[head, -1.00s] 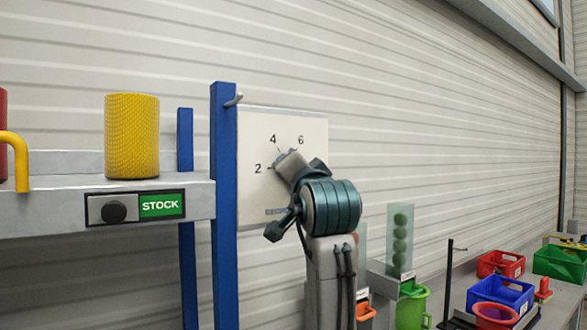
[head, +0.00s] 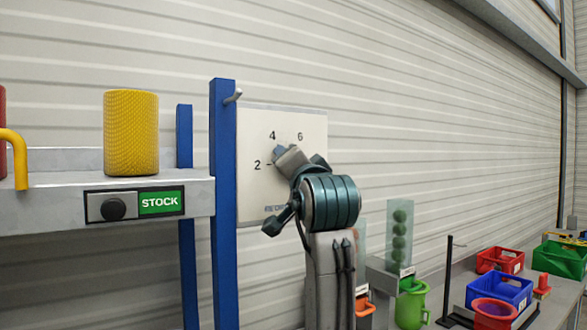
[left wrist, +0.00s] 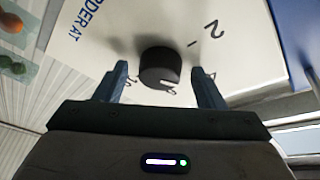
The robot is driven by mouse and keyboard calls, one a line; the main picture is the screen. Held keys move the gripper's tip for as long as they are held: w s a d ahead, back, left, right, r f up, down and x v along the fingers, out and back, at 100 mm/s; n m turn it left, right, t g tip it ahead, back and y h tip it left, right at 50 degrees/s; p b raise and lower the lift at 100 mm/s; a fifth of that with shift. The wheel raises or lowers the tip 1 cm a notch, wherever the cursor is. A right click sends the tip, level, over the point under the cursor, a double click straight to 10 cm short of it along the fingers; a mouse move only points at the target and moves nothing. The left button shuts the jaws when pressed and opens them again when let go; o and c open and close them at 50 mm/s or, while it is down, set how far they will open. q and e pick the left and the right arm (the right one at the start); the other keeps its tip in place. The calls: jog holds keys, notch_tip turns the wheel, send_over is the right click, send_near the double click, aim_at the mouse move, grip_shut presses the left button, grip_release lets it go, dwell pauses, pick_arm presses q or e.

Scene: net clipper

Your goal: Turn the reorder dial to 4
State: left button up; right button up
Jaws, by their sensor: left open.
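The white dial panel (head: 255,130) with the numbers 2, 4 and 6 hangs beside the blue post in the head view. My left gripper (head: 281,152) is in front of it and hides the knob there. In the left wrist view, the round black reorder dial (left wrist: 160,66) lies between the two open fingers of my left gripper (left wrist: 158,72), with gaps at both sides. The panel's printing appears turned over there, with the 2 at upper right. Marks below the knob are partly hidden by the gripper. My right gripper is not in view.
A blue post (head: 222,200) with a peg stands just left of the panel. A shelf (head: 50,212) at left carries a yellow cylinder (head: 131,132) and a STOCK label with a black knob. Bins (head: 500,292) and a green mug (head: 411,304) are at lower right.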

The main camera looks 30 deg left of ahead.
pick_arm(q)
jog(key=b+v, duration=0.5)
jog(key=v, duration=0.6)
jog(key=shift+b, duration=0.3)
